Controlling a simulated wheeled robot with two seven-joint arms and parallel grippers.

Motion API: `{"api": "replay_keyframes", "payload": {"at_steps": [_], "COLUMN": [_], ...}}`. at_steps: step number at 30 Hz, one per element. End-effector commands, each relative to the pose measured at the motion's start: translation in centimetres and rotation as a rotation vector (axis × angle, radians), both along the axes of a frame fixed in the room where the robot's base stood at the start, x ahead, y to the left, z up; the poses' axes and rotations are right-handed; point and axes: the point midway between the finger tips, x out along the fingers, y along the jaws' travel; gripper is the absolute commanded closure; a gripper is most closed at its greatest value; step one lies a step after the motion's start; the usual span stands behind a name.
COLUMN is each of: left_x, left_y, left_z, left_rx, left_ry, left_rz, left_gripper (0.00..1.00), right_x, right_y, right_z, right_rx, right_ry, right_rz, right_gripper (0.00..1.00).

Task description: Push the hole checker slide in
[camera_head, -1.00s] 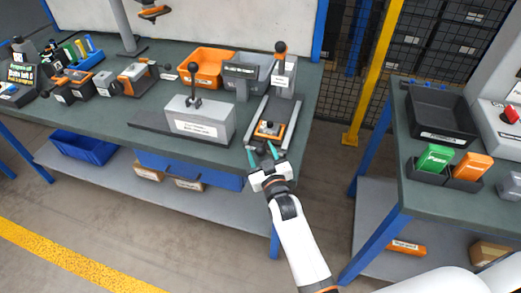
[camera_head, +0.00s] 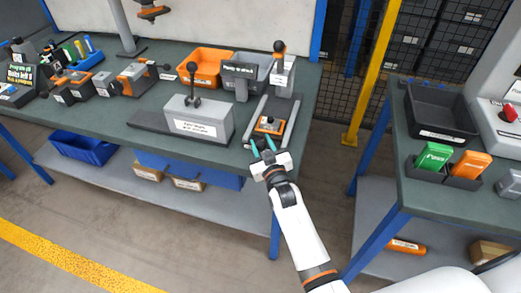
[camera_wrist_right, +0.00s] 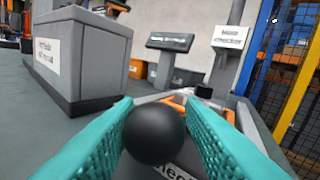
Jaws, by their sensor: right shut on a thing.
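The hole checker (camera_head: 282,82) is a grey post with a white label and a black ball lever at the back right of the bench. Two light rails run from it toward the bench's front edge. Its slide (camera_head: 270,124), with an orange and grey nest, sits between the rails. In the right wrist view a black ball knob (camera_wrist_right: 155,132) lies between the teal fingers, with the slide's orange nest (camera_wrist_right: 178,99) beyond it. My right gripper (camera_head: 262,146) is shut on this knob at the slide's front. My left gripper is not in view.
A grey labelled block with a lever (camera_head: 200,120) stands left of the rails. A small display (camera_head: 238,78) and an orange bin (camera_head: 206,66) stand behind it. Another bench (camera_head: 400,170) is at the right, across a floor gap.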

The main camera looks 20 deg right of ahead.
Motion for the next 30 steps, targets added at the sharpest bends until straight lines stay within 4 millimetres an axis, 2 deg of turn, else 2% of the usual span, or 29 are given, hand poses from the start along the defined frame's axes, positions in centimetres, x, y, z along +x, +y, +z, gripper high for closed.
{"api": "replay_keyframes", "payload": {"at_steps": [4, 12, 13, 17, 26, 30], "left_x": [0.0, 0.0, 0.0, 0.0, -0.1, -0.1], "left_y": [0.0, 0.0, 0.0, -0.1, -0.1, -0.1], "left_z": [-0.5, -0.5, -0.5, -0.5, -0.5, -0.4], "left_rx": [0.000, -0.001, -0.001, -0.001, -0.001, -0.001], "left_ry": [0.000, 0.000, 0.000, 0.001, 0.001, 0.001], "left_rz": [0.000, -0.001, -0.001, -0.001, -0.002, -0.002], "left_gripper": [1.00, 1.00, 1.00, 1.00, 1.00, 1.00], "right_x": [1.6, 1.6, 1.6, 1.5, 1.5, 0.1], "right_y": [-0.8, -1.0, -1.0, -1.1, -1.1, -1.1], "right_z": [-0.1, -0.3, -0.4, -0.4, -0.1, -0.2], "right_rx": [0.009, 0.009, 0.009, 0.008, 0.005, 0.005], "right_ry": [0.003, 0.011, 0.011, 0.012, 0.005, 0.005], "right_rz": [0.003, 0.001, 0.001, 0.000, -0.001, -0.001], "right_gripper": [1.00, 1.00, 0.68, 0.48, 0.48, 0.48]}}
